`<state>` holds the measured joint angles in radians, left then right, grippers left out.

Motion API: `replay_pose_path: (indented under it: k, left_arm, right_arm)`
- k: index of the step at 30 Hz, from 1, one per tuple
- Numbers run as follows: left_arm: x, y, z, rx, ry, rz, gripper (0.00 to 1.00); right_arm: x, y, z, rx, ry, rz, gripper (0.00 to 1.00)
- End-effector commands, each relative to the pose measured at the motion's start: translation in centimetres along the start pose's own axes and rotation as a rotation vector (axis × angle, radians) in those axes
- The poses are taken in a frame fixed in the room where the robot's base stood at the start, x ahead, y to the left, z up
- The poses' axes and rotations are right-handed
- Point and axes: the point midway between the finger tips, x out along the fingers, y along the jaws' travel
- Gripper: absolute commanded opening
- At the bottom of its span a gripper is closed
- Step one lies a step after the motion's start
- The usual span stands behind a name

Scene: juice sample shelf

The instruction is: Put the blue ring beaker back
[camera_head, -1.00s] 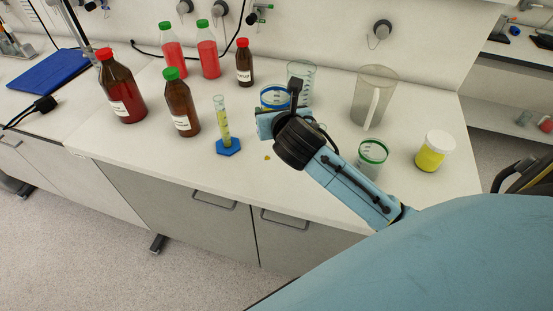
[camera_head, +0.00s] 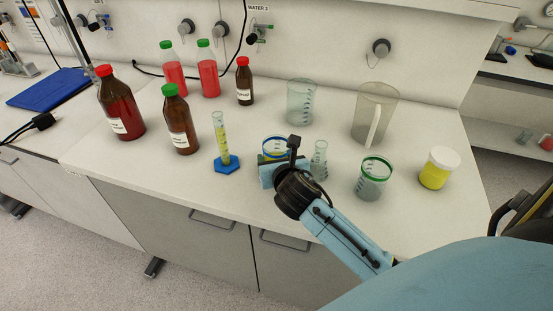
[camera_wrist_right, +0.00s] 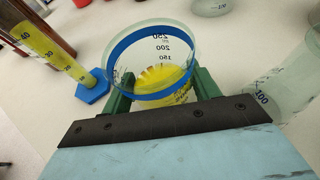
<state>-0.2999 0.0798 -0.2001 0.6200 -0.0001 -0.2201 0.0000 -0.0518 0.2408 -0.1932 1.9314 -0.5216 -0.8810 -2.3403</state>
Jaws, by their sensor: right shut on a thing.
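The blue ring beaker (camera_head: 275,147) is a clear beaker with a blue band at its rim and yellow liquid inside. In the right wrist view the beaker (camera_wrist_right: 153,58) sits upright between the two green fingers. My right gripper (camera_wrist_right: 161,92) is shut on it. In the head view my right gripper (camera_head: 277,157) and wrist hide the beaker's lower part, so I cannot tell whether it touches the bench. My left gripper is not in view.
A measuring cylinder on a blue foot (camera_head: 227,164) stands left of the beaker, and a small glass vessel (camera_head: 319,160) close to its right. A green-rimmed beaker (camera_head: 373,180), yellow jar (camera_head: 437,170), clear beaker (camera_head: 300,102) and jug (camera_head: 366,118) stand around. Bottles (camera_head: 179,125) stand left.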

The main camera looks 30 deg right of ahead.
Motion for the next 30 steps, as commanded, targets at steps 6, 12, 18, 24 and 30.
replay_pose_path:
  k: [6, 12, 18, 24, 30]
  left_arm:
    - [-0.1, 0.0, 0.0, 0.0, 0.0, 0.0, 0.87]
    - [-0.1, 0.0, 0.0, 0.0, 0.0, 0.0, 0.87]
    - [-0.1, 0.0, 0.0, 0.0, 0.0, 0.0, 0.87]
    - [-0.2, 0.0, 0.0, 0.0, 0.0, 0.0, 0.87]
    - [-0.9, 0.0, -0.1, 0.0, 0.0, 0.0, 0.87]
  right_arm:
    - [0.1, 0.0, -0.2, -0.001, -0.002, 0.0, 0.31]
    - [0.1, 0.0, -0.2, 0.0, 0.0, 0.0, 0.82]
    - [0.1, 0.0, -0.2, 0.0, 0.0, 0.0, 0.82]
    - [-1.0, 0.0, 0.0, -0.002, 0.001, 0.001, 0.82]
    - [-5.1, 0.0, 0.1, -0.002, 0.001, 0.002, 0.82]
